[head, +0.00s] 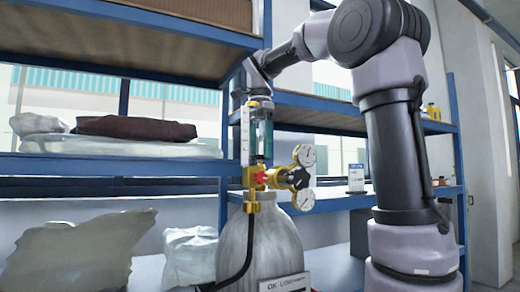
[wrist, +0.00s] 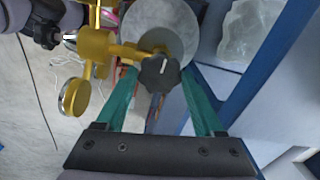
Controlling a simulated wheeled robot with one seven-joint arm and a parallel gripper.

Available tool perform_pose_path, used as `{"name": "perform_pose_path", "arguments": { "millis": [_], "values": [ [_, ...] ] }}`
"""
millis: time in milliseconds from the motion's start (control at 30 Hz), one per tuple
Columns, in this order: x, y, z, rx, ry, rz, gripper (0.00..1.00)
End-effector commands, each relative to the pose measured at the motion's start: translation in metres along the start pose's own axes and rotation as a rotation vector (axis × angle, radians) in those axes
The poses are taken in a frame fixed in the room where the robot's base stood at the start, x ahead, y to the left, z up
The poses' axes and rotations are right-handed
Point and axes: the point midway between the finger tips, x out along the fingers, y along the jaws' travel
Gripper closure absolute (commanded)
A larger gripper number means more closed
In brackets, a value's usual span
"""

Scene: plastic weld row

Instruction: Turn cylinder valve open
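The grey gas cylinder (head: 262,245) stands upright in front of the shelf, with a brass valve and regulator (head: 256,178) on top. In the wrist view the dark lobed valve handwheel (wrist: 158,73), marked with a white line, sits above the cylinder's round grey top (wrist: 160,25). My gripper (head: 263,153) points down over the valve. Its green fingers are apart, one on each side of the handwheel in the wrist view (wrist: 160,80). I see gaps there and no clear contact. In the head view the handwheel is mostly hidden at the fingertips.
Two round gauges (head: 304,156) and a black regulator knob (head: 298,178) stick out right of the valve. A clear flow tube (head: 245,132) stands close left of my fingers. A black hose (head: 238,270) hangs down. Blue shelving (head: 200,166) with wrapped bundles lies behind.

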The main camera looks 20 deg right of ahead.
Motion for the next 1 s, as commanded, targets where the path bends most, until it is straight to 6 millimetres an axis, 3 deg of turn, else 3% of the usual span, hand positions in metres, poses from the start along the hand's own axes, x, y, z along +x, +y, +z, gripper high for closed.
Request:
{"name": "perform_pose_path", "arguments": {
  "millis": [333,1000],
  "values": [
    [-0.0002,-0.0001,0.0005,-0.066,-0.001,0.000,0.86],
    [-0.0005,-0.0004,0.0004,-0.487,0.000,-0.001,0.86]
  ]
}}
